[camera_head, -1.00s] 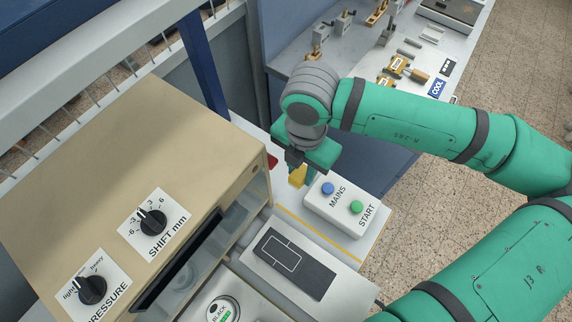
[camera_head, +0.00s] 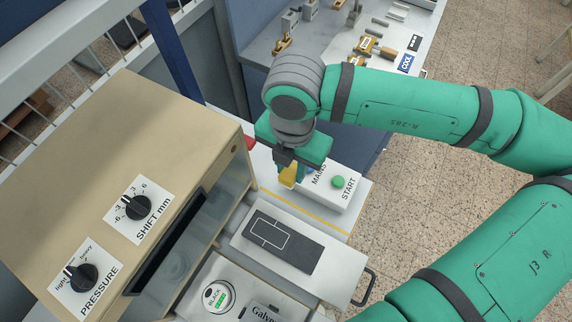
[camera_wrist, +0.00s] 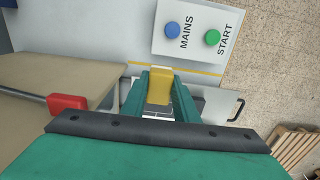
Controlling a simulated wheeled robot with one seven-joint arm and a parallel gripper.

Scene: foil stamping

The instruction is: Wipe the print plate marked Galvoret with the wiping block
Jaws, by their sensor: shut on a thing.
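My gripper (camera_head: 288,178) is shut on a yellow block (camera_head: 288,174), which I take to be the wiping block. In the wrist view the yellow block (camera_wrist: 160,84) sits between the two green fingers. The gripper points down near the left end of the control box, beyond the dark pad in the head view. A plate labelled "Galvo…" (camera_head: 264,311) shows at the bottom edge of the head view, cut off. It lies beside a round "BLACK" label. How high the block is above the surface I cannot tell.
A control box (camera_head: 338,196) has MAINS and START buttons. A dark pad with white outlines (camera_head: 300,252) lies on a pale slide with a handle (camera_head: 368,288). The beige press (camera_head: 110,165) stands left, with an emergency-red knob (camera_head: 250,143) beyond. A bench with parts is behind.

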